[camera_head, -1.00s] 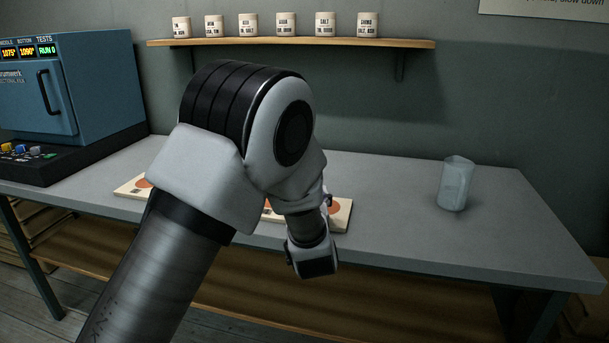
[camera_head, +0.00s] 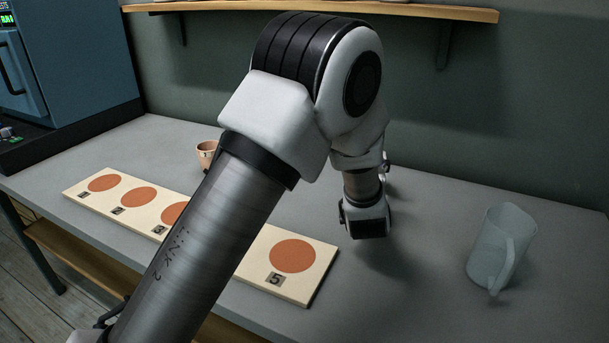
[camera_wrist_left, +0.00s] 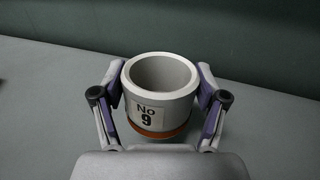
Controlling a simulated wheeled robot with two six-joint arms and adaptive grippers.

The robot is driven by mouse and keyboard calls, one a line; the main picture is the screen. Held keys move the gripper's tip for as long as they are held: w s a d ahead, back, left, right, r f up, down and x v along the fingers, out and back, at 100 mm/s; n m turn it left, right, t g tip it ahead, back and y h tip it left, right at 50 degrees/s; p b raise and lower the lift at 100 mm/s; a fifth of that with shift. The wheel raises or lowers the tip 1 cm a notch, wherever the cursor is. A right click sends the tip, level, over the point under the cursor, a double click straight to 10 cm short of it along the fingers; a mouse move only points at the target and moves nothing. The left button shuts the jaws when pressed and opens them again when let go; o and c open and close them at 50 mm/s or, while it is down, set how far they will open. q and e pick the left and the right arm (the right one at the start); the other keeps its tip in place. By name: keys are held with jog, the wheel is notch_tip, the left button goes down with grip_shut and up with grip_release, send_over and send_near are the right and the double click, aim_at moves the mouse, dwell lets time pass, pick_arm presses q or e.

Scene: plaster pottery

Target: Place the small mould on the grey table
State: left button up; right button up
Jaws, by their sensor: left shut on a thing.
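The small mould (camera_wrist_left: 160,105) is a pale grey round cup with an open top, a "No 9" label and an orange-brown band at its bottom. It shows upright in the left wrist view. My left gripper (camera_wrist_left: 161,97) is shut on it, one finger on each side. In the head view my arm and wrist hide the mould and most of the fingers, above the back middle of the grey table (camera_head: 420,285). I cannot tell whether the mould's base touches the table. My right gripper is not in view.
A cream board (camera_head: 320,272) with orange discs and numbers lies along the table's front left. A small terracotta cup (camera_head: 206,150) stands behind it. A translucent jug (camera_head: 490,250) stands at right. A blue kiln (camera_head: 85,60) is at far left. Table between board and jug is clear.

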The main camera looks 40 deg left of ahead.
pick_arm(q)
jog(key=w+a, duration=0.1)
jog(key=a, duration=0.3)
jog(key=w+a+f, duration=0.1)
jog(key=w+a, duration=0.1)
jog(key=a, duration=0.3)
jog(key=w+a+p, duration=0.1)
jog(key=a, duration=0.4)
jog(key=shift+w+a+f, duration=0.15)
jog(key=shift+w+f, duration=0.05)
jog(key=shift+w, duration=0.1)
notch_tip(320, 180, down, 4)
jog(key=shift+w+r, duration=0.1)
jog(key=shift+r, duration=0.15)
jog(key=shift+f, duration=0.1)
jog(key=o, duration=1.3)
jog(key=shift+o, duration=0.2)
